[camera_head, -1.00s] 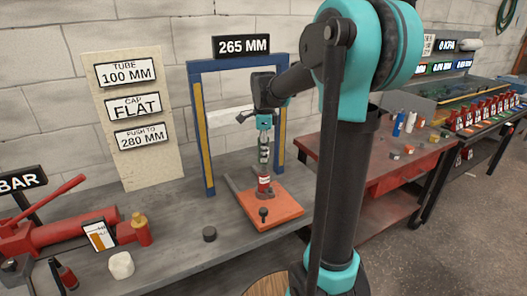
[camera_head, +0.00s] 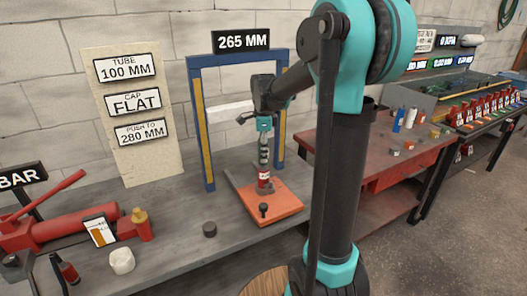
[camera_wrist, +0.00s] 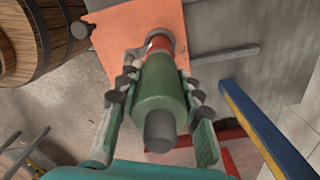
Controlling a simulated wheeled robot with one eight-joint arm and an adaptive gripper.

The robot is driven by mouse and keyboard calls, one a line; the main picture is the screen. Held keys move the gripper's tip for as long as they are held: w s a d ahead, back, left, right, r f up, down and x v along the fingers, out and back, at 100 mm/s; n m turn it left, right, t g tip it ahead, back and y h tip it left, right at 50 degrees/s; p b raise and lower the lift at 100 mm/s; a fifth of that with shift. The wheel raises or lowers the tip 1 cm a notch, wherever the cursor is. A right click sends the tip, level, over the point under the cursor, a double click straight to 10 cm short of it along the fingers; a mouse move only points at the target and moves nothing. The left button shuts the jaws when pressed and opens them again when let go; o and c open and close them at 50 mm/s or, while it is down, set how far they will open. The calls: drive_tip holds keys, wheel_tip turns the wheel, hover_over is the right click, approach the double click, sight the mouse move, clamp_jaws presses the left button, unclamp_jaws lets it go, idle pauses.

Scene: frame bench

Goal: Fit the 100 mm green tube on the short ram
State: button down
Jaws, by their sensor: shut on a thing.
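My gripper (camera_head: 263,147) is inside the blue frame, pointing down over the short red ram (camera_head: 264,178) on the orange plate (camera_head: 285,211). In the wrist view its fingers (camera_wrist: 160,82) are shut on the sides of the green tube (camera_wrist: 160,92). A dark grey round piece (camera_wrist: 160,130) shows at the tube's near end. The tube's far end is at the red ram (camera_wrist: 159,44) and looks in line with it. How far the tube is over the ram is hidden. In the head view the fingers mostly hide the tube.
The blue frame (camera_head: 198,130) has posts on both sides of my gripper and a 265 MM sign (camera_head: 241,40) on top. A dark knob (camera_head: 263,209) stands on the plate's front. A dark puck (camera_head: 209,229) and a red hand pump (camera_head: 85,229) are on the bench to the left.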

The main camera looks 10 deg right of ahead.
drive_tip(key=shift+f, duration=0.65)
drive_tip(key=c, duration=0.9)
unclamp_jaws()
wheel_tip(320, 180, up, 12)
drive_tip(key=shift+s, duration=0.1)
